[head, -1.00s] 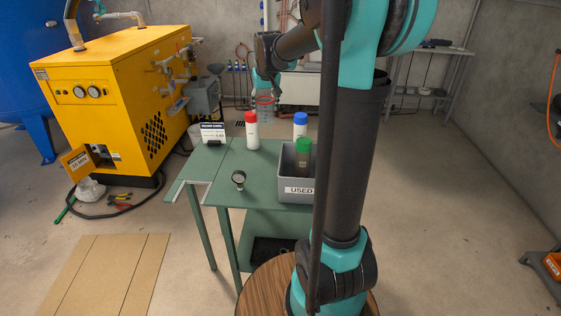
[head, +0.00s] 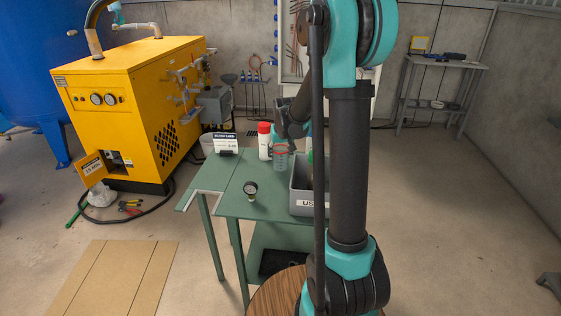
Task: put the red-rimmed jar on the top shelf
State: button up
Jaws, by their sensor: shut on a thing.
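The red-rimmed jar (head: 281,162) is a small clear jar with a red ring at its top. My gripper (head: 281,149) is shut on it near the rim, over the green table (head: 238,180). I cannot tell whether its base touches the table or hangs just above it. A grey metal rack (head: 444,64) stands by the back wall at the right, with a top shelf and a lower shelf. A dark tool and a yellow-framed item sit on its top shelf. My arm hides part of the table.
A red-capped white bottle (head: 264,141) stands left of the jar. A grey bin (head: 301,199) marked "US…", partly hidden, stands to its right. A gauge (head: 250,189) and a sign (head: 225,143) are on the table. A yellow machine (head: 135,105) stands left. The floor at right is mostly clear.

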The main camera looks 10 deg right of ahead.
aim_at(280, 160)
jog(key=shift+f, duration=1.75)
jog(key=shift+f, duration=0.15)
jog(key=o, duration=1.1)
jog(key=shift+o, duration=0.2)
